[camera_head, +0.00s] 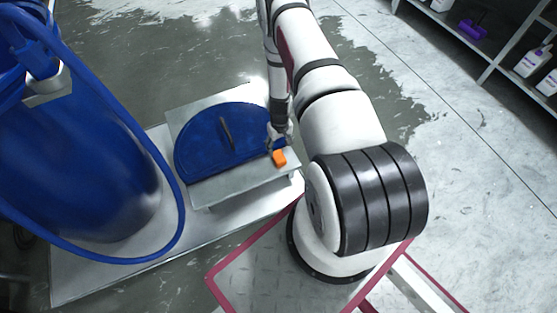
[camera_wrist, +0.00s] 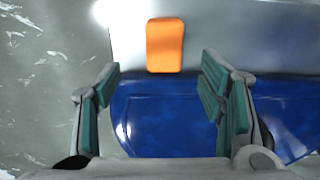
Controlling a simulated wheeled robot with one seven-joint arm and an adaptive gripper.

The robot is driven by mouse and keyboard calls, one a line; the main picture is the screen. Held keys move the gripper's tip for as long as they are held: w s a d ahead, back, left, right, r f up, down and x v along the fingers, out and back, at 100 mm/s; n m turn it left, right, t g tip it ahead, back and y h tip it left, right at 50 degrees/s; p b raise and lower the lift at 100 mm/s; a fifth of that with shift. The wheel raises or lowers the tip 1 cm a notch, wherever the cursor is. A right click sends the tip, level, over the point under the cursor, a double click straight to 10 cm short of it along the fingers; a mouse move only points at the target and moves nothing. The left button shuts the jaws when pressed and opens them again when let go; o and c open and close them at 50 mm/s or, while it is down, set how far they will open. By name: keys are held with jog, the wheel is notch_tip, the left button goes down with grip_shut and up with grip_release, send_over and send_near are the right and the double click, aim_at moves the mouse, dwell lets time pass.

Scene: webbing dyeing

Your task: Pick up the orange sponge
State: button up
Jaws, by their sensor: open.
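The orange sponge (camera_head: 279,158) lies on a grey metal ledge (camera_head: 236,186) in front of a blue half-round lid, near the ledge's right end. In the wrist view the sponge (camera_wrist: 165,45) is a small orange block with rounded corners, on the pale metal just beyond the blue lid's straight edge. My gripper (camera_head: 277,143) is right beside the sponge in the head view. In the wrist view my gripper (camera_wrist: 158,88) is open, with green pads on both fingers. The sponge shows between and beyond the fingertips, and nothing is held.
The blue lid (camera_head: 205,140) has a dark upright handle. A large blue drum (camera_head: 75,150) with a blue hose stands at the left. A shelf (camera_head: 490,72) with white bottles is at the upper right. Bare floor (camera_head: 400,40) lies between.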

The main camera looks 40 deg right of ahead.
aim_at(278, 155)
jog(key=shift+w+a+f+b, duration=0.15)
jog(key=shift+f+b, duration=0.65)
jog(key=shift+f, duration=1.2)
jog(key=shift+a+f+b, duration=0.1)
jog(key=shift+f+b, duration=0.7)
jog(key=shift+f, duration=1.15)
jog(key=shift+c, duration=0.5)
jog(key=c, duration=0.9)
